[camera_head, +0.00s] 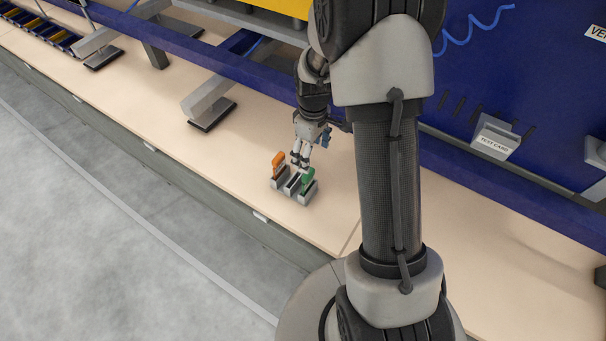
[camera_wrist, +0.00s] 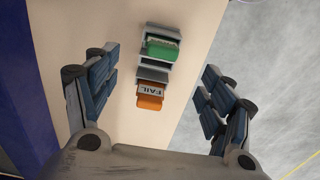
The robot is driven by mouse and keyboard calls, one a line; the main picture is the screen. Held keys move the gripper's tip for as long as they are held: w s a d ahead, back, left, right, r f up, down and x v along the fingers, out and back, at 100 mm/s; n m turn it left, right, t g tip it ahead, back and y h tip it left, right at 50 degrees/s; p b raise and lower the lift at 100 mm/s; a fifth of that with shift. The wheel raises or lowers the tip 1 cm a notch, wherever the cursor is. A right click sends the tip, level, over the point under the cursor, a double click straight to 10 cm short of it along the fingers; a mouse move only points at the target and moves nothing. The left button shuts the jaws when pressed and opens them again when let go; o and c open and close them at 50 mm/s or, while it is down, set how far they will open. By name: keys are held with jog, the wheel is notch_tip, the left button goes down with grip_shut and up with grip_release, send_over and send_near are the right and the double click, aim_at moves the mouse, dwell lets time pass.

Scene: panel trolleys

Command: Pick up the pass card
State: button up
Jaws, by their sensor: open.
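The pass card appears to be the green card (camera_head: 308,176), standing in one slot of a small grey holder (camera_head: 289,191) on the bench; no lettering on it is readable. In the wrist view the green card (camera_wrist: 163,48) is at the far end of the holder (camera_wrist: 154,69). An orange card (camera_head: 278,160) is in the opposite end slot; in the wrist view this orange card (camera_wrist: 150,97) carries the word FAIL. The middle slot looks empty. My gripper (camera_head: 300,161) is above the holder, and its open fingers (camera_wrist: 158,85) stand apart on either side of the view with nothing between them.
The pale bench top (camera_head: 200,140) is clear around the holder. Grey blocks on dark feet (camera_head: 209,105) stand farther left. A blue panel (camera_head: 530,80) rises behind, with a grey TEST CARD holder (camera_head: 494,139) on it. The bench edge drops to a grey floor (camera_head: 90,200).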

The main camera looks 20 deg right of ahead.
aim_at(311, 172)
notch_tip(311, 172, down, 10)
jog(key=b, duration=0.2)
jog(key=shift+r+b, duration=0.15)
jog(key=shift+b, duration=0.15)
jog(key=shift+w+a+f+b, duration=0.15)
jog(key=shift+f+b, duration=0.45)
jog(key=shift+f, duration=0.8)
jog(key=shift+s+a+f+b, duration=0.15)
jog(key=shift+f+b, duration=0.45)
jog(key=shift+f, duration=0.75)
jog(key=shift+r, duration=0.1)
jog(key=shift+c, duration=0.6)
jog(key=c, duration=1.3)
jog(key=shift+r, duration=0.1)
